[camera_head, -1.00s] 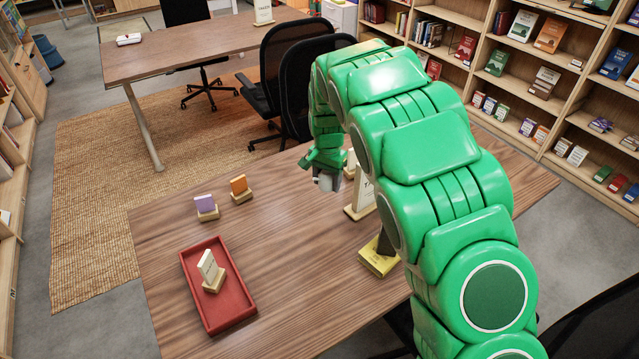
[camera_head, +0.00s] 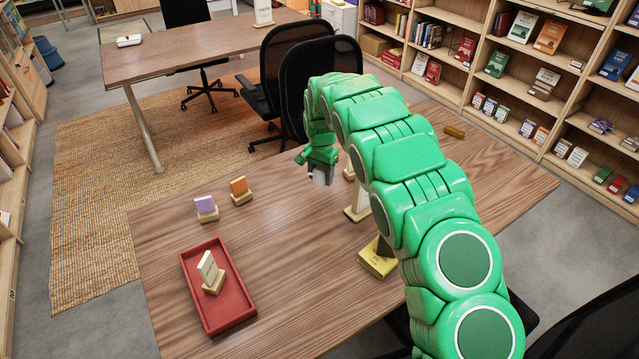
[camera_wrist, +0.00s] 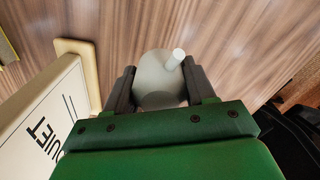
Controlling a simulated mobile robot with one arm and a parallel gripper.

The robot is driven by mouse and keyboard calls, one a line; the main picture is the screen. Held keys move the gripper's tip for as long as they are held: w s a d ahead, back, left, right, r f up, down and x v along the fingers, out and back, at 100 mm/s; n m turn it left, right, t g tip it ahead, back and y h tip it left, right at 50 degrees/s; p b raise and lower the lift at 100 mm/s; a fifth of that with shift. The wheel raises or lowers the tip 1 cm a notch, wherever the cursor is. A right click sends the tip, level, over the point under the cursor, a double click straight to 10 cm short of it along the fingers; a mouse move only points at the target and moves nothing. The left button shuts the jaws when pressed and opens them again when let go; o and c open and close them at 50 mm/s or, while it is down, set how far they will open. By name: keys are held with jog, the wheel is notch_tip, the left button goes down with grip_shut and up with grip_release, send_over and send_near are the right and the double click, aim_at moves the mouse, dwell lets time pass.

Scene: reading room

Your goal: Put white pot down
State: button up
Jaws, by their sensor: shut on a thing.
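The white pot (camera_wrist: 158,82) is between the two dark fingers of my gripper (camera_wrist: 160,92) in the wrist view. It looks pale grey-white and round, with a short knob or spout pointing up and right. In the head view my gripper (camera_head: 320,172) points down over the far part of the near table (camera_head: 290,250), and a small pale part of the pot (camera_head: 321,177) shows below it. I cannot tell whether the pot touches the table.
A white sign (camera_wrist: 45,120) on a wooden base stands close left of my gripper; it also shows in the head view (camera_head: 360,200). A red tray (camera_head: 215,318) holds a small card stand. Purple (camera_head: 205,206) and orange (camera_head: 239,188) card stands are at left. The table's middle is clear.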

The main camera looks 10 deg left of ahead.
aim_at(319, 190)
jog(key=shift+w+a+f, duration=0.25)
jog(key=shift+w+f, duration=0.3)
jog(key=shift+f, duration=0.2)
jog(key=shift+w+a+f, duration=0.25)
jog(key=shift+w+f, duration=0.3)
jog(key=shift+f, duration=1.75)
jog(key=o, duration=1.2)
jog(key=shift+f, duration=0.1)
notch_tip(319, 190, up, 12)
jog(key=shift+r, duration=0.15)
